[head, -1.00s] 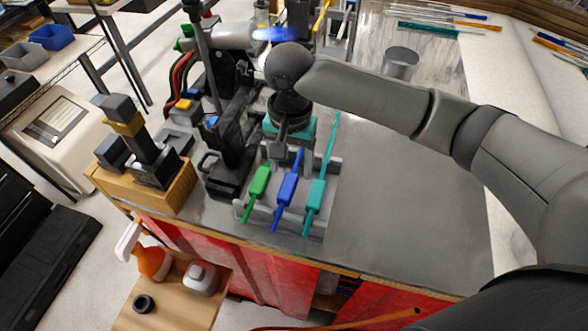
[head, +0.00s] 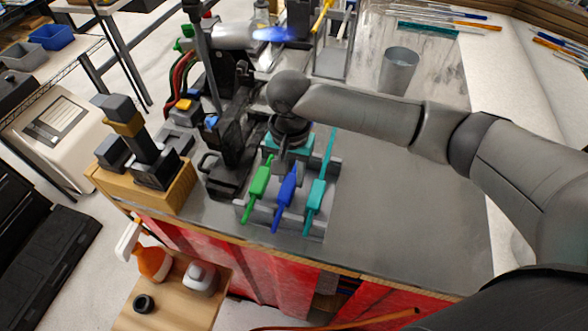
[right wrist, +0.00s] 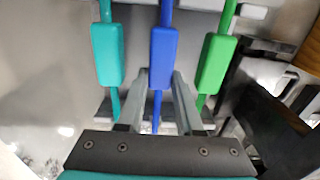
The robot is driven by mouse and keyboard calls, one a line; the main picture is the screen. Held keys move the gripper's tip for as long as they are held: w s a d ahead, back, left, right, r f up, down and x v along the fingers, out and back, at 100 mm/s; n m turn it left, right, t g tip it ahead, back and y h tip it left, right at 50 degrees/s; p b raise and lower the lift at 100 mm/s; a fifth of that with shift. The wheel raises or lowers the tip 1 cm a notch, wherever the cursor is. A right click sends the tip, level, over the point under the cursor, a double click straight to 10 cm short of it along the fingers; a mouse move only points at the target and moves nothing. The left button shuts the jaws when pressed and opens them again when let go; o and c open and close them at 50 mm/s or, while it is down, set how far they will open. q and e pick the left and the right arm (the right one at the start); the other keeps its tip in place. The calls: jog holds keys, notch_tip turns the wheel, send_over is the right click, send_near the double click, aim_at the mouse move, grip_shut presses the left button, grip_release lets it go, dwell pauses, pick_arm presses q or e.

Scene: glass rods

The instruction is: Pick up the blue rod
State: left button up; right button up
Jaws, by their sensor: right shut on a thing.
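The blue rod (head: 286,190) rests in a grey rack (head: 262,214), between a green rod (head: 260,180) and a teal rod (head: 316,194). Each rod has a thicker block partway along it. My right gripper (head: 289,168) is over the back part of the blue rod and hides some of it. The rod still appears to lie in the rack. My left gripper is in neither view.
Dark burner equipment (head: 237,135) stands close left of the rack. A grey metal cup (head: 398,72) stands at the back right. The bench (head: 400,215) right of the rack is clear. Its front edge is just below the rack.

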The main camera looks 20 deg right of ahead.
grip_shut()
notch_tip(320, 180, up, 20)
jog(key=p, duration=0.1)
jog(key=shift+p, duration=0.3)
jog(key=shift+o, duration=0.4)
grip_release()
grip_shut()
jog(key=shift+f, duration=0.1)
